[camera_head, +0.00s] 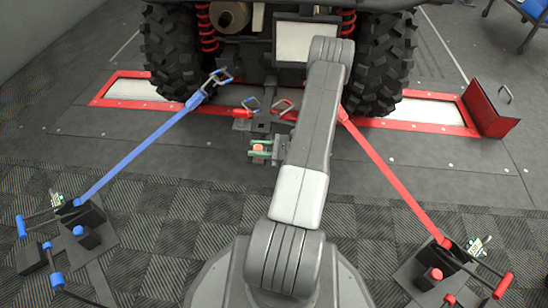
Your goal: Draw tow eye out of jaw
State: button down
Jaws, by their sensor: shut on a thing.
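My arm rises from the bottom middle and covers the ground in front of the vehicle. A small dark clamp-like piece with green edges (252,154) sits just left of the arm, with an orange part (258,148) between the edges. It may be the jaw and tow eye, but I cannot tell. Just behind it, a dark hitch bracket (265,122) is under the vehicle, with a blue hook (251,103) and a red hook (284,106) beside it.
A blue strap (135,153) runs from a left floor anchor to the vehicle, and a red strap (395,180) from a right anchor. Two large tyres (174,50) (382,60) flank the hitch. A red plate (490,110) stands at right.

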jog(key=shift+s+a, duration=0.25)
jog(key=shift+a, duration=0.15)
jog(key=s+r+p, duration=0.2)
jog(key=s+p, duration=0.1)
jog(key=s, duration=1)
jog(key=shift+s+a+r, duration=0.2)
jog(key=shift+s+a, duration=0.05)
jog(key=shift+s, duration=0.05)
dwell(0.5)
dwell(0.3)
